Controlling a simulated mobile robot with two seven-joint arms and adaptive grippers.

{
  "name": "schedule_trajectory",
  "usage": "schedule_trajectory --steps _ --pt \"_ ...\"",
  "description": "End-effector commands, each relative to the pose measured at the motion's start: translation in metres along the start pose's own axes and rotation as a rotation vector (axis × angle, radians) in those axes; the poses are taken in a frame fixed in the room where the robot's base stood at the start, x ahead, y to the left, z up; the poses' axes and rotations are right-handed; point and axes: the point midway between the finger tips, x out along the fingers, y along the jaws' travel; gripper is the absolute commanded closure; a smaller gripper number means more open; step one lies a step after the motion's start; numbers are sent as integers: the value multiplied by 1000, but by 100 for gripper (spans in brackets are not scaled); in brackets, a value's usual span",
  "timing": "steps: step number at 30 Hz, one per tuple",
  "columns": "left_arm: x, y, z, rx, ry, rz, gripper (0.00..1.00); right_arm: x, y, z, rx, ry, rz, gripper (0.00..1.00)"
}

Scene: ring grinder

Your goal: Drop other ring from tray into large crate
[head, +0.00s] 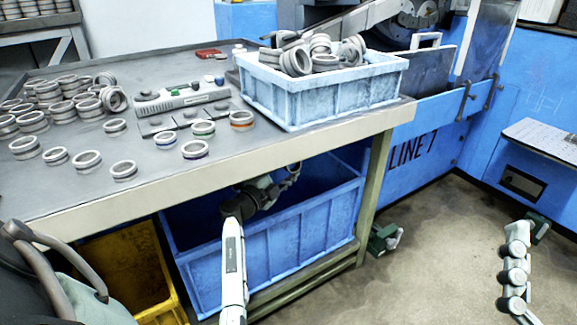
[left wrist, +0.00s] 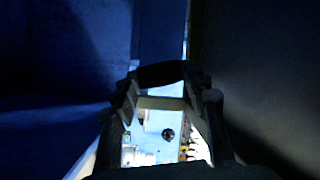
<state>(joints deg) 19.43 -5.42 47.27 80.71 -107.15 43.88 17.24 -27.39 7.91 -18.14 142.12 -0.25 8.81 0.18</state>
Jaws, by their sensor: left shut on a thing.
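The large blue crate (head: 290,258) stands under the table, its opening partly hidden by the tabletop. My left gripper (head: 288,174) is at the crate's opening, below the table edge. In the left wrist view, its fingers (left wrist: 160,95) are shut on a dark curved piece (left wrist: 160,74), apparently a ring, with dark blue walls around. The ring cannot be made out clearly in the head view. My right gripper is not clearly in view.
A smaller blue crate (head: 320,97) full of rings stands on the table's right end. Many grey rings (head: 70,95) lie at the left. The table's front edge (head: 220,165) is above my left gripper. A yellow bin (head: 130,265) stands left of the large crate.

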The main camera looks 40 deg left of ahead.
Motion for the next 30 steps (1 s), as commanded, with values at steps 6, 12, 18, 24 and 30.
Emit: schedule_trajectory --steps 6,12,18,24,30 --pt "0 -2 0 -15 -2 6 88 0 0 12 0 -85 0 0" --pt "0 -2 0 -29 -4 12 88 -2 -1 24 0 -161 -1 0" --pt "0 -2 0 -43 -7 17 88 -6 -1 36 0 -240 -1 0" --pt "0 -1 0 -57 -9 24 88 -10 -2 47 1 -317 -1 0" --pt "0 -1 0 -65 -10 27 88 -14 2 58 -9 -373 4 0"
